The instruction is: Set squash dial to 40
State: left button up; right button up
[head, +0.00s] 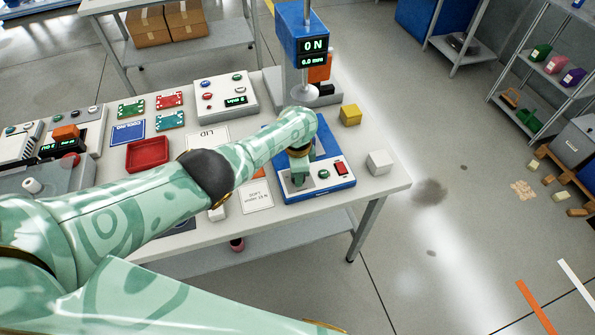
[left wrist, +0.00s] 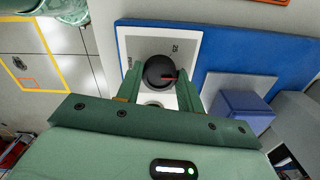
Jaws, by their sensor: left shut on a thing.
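The squash dial (left wrist: 161,73) is a round black knob with a red pointer line, on a white plate of the blue machine (head: 318,195). In the left wrist view the red line points right; the small mark near it is too small to read surely. My left gripper (left wrist: 160,90) is shut on the dial, one green finger on each side. In the head view my left gripper (head: 299,172) reaches down onto the machine's base, and the dial is hidden behind it. My right gripper is not in view.
On the white table, a white cube (head: 380,162) and a yellow block (head: 350,115) stand right of the machine. A red tray (head: 147,154), colored plates, a blue card and a white control box (head: 226,92) lie to the left. A metal press disc (head: 304,93) hangs behind my gripper.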

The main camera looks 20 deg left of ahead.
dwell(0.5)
pick_arm(q)
jog(key=o, duration=1)
notch_tip(320, 180, up, 16)
jog(key=p, duration=0.9)
jog(key=shift+r+p, duration=0.15)
jog(key=shift+p, duration=0.25)
